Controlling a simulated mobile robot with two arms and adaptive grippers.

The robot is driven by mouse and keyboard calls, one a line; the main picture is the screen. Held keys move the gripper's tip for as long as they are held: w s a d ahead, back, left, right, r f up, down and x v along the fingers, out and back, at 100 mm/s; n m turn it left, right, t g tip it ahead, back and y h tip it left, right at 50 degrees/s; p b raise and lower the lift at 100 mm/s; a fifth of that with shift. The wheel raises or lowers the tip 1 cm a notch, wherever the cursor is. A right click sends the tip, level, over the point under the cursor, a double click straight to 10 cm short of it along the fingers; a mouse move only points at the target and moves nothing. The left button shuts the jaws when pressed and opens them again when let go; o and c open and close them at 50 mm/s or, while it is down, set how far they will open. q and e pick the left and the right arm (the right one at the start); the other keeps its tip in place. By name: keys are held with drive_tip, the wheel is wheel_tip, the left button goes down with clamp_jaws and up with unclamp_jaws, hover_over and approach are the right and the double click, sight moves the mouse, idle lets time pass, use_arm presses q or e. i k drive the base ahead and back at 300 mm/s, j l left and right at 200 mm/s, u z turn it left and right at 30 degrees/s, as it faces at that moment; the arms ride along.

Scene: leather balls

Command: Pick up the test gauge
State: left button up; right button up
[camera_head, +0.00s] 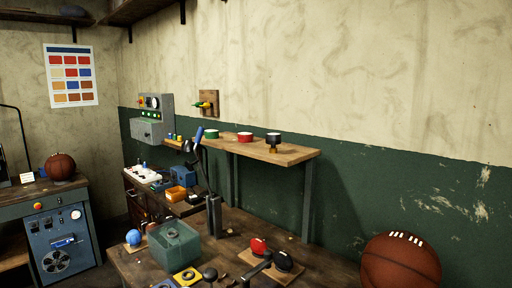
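A small round black item with a brass-coloured fitting below it, which looks like the test gauge (273,142), stands at the right part of the raised wooden shelf (296,154). Its face cannot be made out from here. A red round tin (245,137) and a green one (211,134) stand to its left on the same shelf. Neither of my grippers can be made out in the head view.
The workbench (225,249) below the shelf holds a translucent green box (174,244), a dark upright pump-like item (214,215) and red and black discs (258,246). Shelf legs stand on the bench.

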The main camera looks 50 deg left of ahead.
sight(273, 139)
drive_tip(key=u, duration=1.55)
drive_tip(key=j, duration=0.25)
drive_tip(key=k+u, duration=0.05)
